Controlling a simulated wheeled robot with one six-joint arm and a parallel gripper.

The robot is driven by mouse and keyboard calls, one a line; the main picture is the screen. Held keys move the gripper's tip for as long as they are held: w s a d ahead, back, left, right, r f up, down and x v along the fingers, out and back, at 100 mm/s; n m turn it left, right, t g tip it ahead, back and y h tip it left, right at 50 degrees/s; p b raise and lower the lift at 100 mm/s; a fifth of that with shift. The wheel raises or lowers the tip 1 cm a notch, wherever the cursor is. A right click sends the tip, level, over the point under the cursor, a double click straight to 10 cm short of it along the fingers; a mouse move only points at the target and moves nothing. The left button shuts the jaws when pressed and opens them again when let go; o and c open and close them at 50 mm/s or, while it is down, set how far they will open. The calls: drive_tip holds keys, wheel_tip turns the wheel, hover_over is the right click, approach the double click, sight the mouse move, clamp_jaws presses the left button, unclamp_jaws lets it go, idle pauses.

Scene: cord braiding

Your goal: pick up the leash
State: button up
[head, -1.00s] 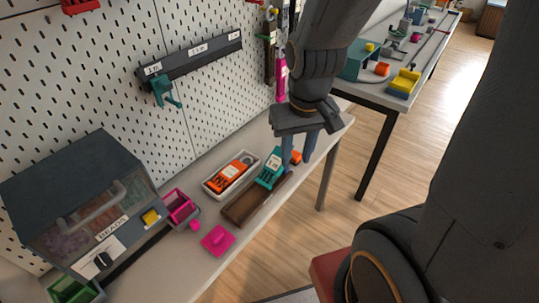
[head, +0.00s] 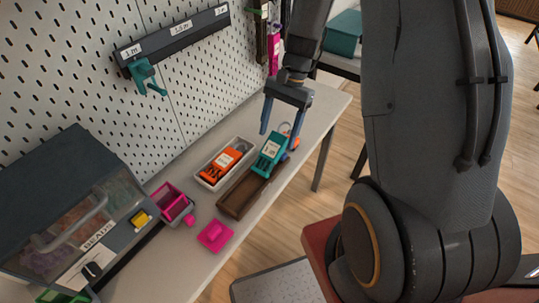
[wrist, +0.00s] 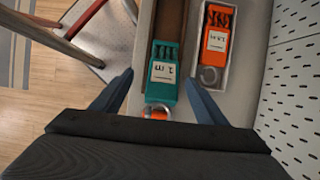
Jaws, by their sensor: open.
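A teal bundle (head: 269,155) with a "1 m" label lies at the far end of the brown tray (head: 235,201); it also shows in the wrist view (wrist: 163,74). An orange bundle (head: 220,163) with a metal ring and a "1.5 m" label lies in the white tray (head: 203,182). A small orange piece with a ring (wrist: 155,112) sits at the teal bundle's near end in the wrist view. I cannot tell which is the leash. My gripper (head: 278,140) is open and empty above the teal bundle; in the wrist view its fingers (wrist: 159,77) are on either side of it.
A pink open box (head: 172,204) and pink lid (head: 215,236) lie left of the brown tray. A bead case (head: 70,210) stands at the left. The pegboard (head: 185,80) rises behind the bench (head: 170,267). A red-brown stool (head: 318,243) stands in front.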

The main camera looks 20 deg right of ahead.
sight(271, 149)
drive_tip(key=shift+w+p+x, duration=0.15)
drive_tip(key=shift+p+x, duration=0.45)
drive_tip(key=shift+x, duration=1.25)
drive_tip(key=shift+w+p+x, duration=0.2)
drive_tip(key=shift+p+x, duration=0.4)
drive_tip(key=shift+x, duration=1.3)
drive_tip(key=shift+a, duration=0.15)
drive_tip(key=shift+c, duration=0.2)
drive_tip(key=c, duration=1.3)
drive_tip(key=shift+c, duration=0.2)
drive_tip(key=shift+r, duration=0.1)
drive_tip(key=shift+r+b, duration=1.1)
drive_tip(key=shift+r, duration=3.85)
